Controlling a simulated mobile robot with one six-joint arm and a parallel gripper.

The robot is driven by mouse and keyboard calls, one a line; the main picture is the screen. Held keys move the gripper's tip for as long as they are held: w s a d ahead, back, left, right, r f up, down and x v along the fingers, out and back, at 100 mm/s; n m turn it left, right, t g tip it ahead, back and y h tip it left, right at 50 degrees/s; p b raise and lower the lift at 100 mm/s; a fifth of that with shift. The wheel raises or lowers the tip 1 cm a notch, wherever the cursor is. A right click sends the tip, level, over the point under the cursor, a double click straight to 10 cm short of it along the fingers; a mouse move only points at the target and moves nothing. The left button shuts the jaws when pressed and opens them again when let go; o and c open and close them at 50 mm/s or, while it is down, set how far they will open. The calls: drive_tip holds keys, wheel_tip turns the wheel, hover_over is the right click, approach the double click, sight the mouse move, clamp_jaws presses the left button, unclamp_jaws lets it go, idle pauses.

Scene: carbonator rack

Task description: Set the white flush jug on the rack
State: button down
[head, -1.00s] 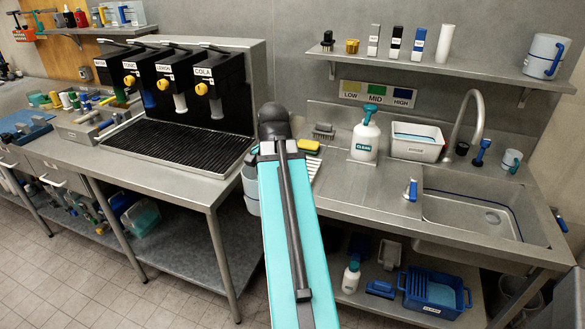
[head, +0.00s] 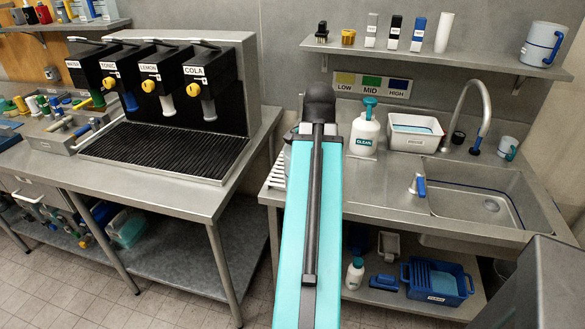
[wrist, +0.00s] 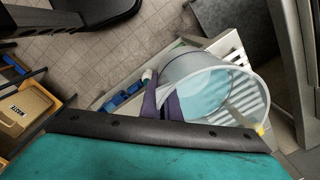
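A pale, see-through-looking jug, taken as the white flush jug (wrist: 188,68), is close in front of my gripper (wrist: 162,100) in the wrist view, its open mouth facing the camera and its inside bluish. The dark purple fingers meet its near side and appear shut on it; their tips are partly hidden. In the head view, only a grey sliver of the jug (head: 287,155) shows behind my teal arm, and the gripper is hidden. The white slatted rack (head: 275,175) lies at the counter's left end. Its slats show beyond the jug; I cannot tell whether they touch.
A white CLEAN bottle (head: 364,134), a white tub (head: 415,134) and the sink tap (head: 482,110) stand to the right. A pale jug with a blue handle (head: 541,44) is on the wall shelf (head: 440,58). The drinks dispenser (head: 165,85) is left, across a gap.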

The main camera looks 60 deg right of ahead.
drive_tip(key=shift+w+d, duration=0.1)
idle(0.3)
drive_tip(key=w+d+f+p, duration=0.1)
drive_tip(key=w+d+p, duration=0.1)
drive_tip(key=w+d, duration=0.7)
drive_tip(key=shift+w+d+f+p, duration=0.15)
drive_tip(key=shift+d+p, duration=0.2)
drive_tip(key=shift+d, duration=0.7)
drive_tip(key=shift+w+d+f+p, duration=0.2)
drive_tip(key=shift+d+f+p, duration=0.05)
drive_tip(key=shift+f, duration=0.2)
drive_tip(key=shift+w+d+f+p, duration=0.2)
drive_tip(key=shift+f, duration=1.15)
drive_tip(key=shift+f, duration=0.1)
drive_tip(key=c, duration=2.3)
unclamp_jaws()
drive_tip(key=shift+o, duration=1.4)
